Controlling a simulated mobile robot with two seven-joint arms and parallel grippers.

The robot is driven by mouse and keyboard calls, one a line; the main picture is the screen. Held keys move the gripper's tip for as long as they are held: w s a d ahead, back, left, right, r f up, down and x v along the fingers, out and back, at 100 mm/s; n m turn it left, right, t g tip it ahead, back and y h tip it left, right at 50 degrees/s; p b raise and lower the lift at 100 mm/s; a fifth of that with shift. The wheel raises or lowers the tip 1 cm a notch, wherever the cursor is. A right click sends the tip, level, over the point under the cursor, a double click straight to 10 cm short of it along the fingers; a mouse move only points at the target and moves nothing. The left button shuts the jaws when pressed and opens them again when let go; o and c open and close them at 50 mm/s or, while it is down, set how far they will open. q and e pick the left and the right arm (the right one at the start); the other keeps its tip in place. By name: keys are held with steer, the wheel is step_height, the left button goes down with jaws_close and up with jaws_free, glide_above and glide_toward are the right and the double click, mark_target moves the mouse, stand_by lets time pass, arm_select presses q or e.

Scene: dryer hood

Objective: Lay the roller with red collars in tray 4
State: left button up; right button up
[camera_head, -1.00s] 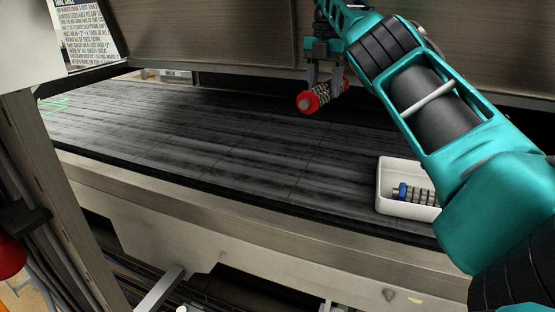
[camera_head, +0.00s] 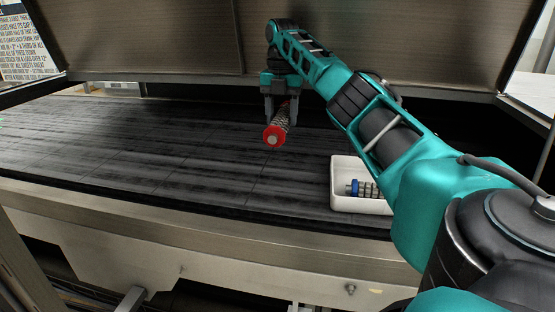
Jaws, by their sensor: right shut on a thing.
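The roller with red collars (camera_head: 275,135) hangs above the dark belt, its near red collar facing me. My right gripper (camera_head: 281,108) is shut on it around its middle, and the far end is partly hidden by the fingers. A white tray (camera_head: 340,204) stands on the belt to the right of and nearer than the held roller. My right arm hides the tray's right side, and I see no number on it. My left gripper is not in view.
A roller with a blue collar (camera_head: 363,188) lies in the white tray. The dark slatted belt (camera_head: 150,150) is clear to the left. The metal hood (camera_head: 150,40) stands behind and above it. A metal front rail (camera_head: 200,232) borders the belt.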

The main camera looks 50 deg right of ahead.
step_height(320, 180, down, 13)
steer(key=shift+r, duration=0.2)
steer(key=shift+f, duration=0.15)
steer(key=o, duration=1.3)
